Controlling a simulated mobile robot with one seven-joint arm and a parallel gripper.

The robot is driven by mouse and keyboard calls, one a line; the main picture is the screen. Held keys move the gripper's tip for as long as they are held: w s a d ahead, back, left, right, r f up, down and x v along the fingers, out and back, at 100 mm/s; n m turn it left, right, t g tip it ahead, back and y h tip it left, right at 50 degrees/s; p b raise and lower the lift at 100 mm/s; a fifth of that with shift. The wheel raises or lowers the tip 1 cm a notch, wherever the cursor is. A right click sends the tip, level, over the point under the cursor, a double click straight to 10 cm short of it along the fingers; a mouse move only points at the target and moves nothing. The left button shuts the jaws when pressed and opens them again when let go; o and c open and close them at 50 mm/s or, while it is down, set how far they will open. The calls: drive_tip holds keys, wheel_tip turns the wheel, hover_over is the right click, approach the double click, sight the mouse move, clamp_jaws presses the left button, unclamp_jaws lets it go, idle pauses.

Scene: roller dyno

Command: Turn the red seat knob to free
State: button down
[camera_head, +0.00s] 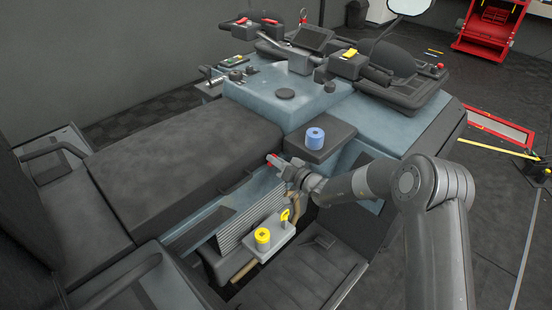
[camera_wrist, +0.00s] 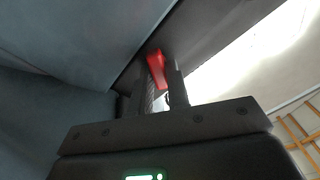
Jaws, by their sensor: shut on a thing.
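The red seat knob (camera_wrist: 158,68) shows in the wrist view under the dark seat edge, tilted, between the fingers of my gripper (camera_wrist: 160,92). In the head view the red knob (camera_head: 271,160) shows as a small red bit at the seat's side, at the tip of my gripper (camera_head: 281,166). My gripper is shut on the knob. My fingers hide part of the knob, and any markings around it are not readable.
The long dark seat (camera_head: 180,150) lies left of my gripper. A blue cap (camera_head: 315,138) stands on a dark ledge just above it. Below are a yellow cap (camera_head: 262,236) and a yellow key-shaped piece (camera_head: 285,214) on a grey block. The footwell floor (camera_head: 310,270) is open.

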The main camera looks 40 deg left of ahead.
drive_tip(key=shift+f+m, duration=0.15)
drive_tip(key=shift+m, duration=4.25)
drive_tip(key=c, duration=1.6)
unclamp_jaws()
drive_tip(key=shift+o, duration=0.8)
drive_tip(key=shift+w, duration=0.1)
